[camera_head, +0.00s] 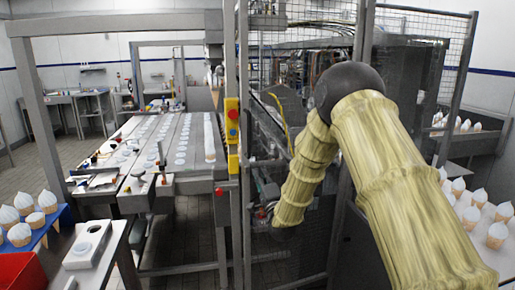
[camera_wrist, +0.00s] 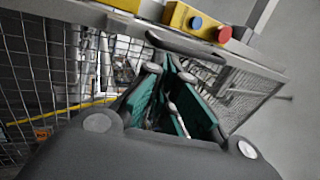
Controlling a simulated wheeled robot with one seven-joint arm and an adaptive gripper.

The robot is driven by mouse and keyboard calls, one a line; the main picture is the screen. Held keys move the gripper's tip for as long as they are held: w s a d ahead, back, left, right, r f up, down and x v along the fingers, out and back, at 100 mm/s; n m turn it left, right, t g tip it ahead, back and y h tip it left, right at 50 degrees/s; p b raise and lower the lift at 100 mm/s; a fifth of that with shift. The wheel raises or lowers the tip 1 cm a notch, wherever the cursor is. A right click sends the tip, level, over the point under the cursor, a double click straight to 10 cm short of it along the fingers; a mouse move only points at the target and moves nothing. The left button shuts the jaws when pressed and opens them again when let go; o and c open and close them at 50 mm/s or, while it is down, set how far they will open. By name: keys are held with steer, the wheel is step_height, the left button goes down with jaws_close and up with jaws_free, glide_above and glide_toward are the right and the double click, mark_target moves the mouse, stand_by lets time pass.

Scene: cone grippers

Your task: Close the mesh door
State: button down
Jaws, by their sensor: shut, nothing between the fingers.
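A mesh door panel (camera_head: 300,14) with a grey metal frame stands in front of the machine, right of the post with the yellow boxes. My arm hides part of it, and I cannot tell if it is fully closed. Its wire mesh (camera_wrist: 35,75) fills the left of the wrist view. My gripper (camera_wrist: 168,73) is shut and empty, with teal inner faces, close to the mesh and frame. In the head view my gripper (camera_head: 264,213) is small and partly hidden beyond my forearm, low near the post. Contact with the door is unclear.
Yellow control boxes (camera_head: 232,120) with a red button sit on the post (camera_head: 242,190); one yellow box (camera_wrist: 195,20) also shows in the wrist view. A conveyor table (camera_head: 170,150) stands left. Another mesh panel (camera_head: 425,25) and cones on a table (camera_head: 465,235) are right.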

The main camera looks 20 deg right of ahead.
steer(key=s+d+n+g+y+p, duration=0.2)
steer(key=s+d+g+y+p, duration=0.15)
steer(key=s, duration=0.35)
steer(key=r+p+x, duration=0.1)
steer(key=p+x, duration=0.3)
steer(key=x, duration=1)
steer(key=shift+d+t+y+p, duration=0.25)
steer(key=shift+t+y+p, duration=0.1)
steer(key=shift+y+p, duration=0.1)
steer(key=shift+r, duration=0.1)
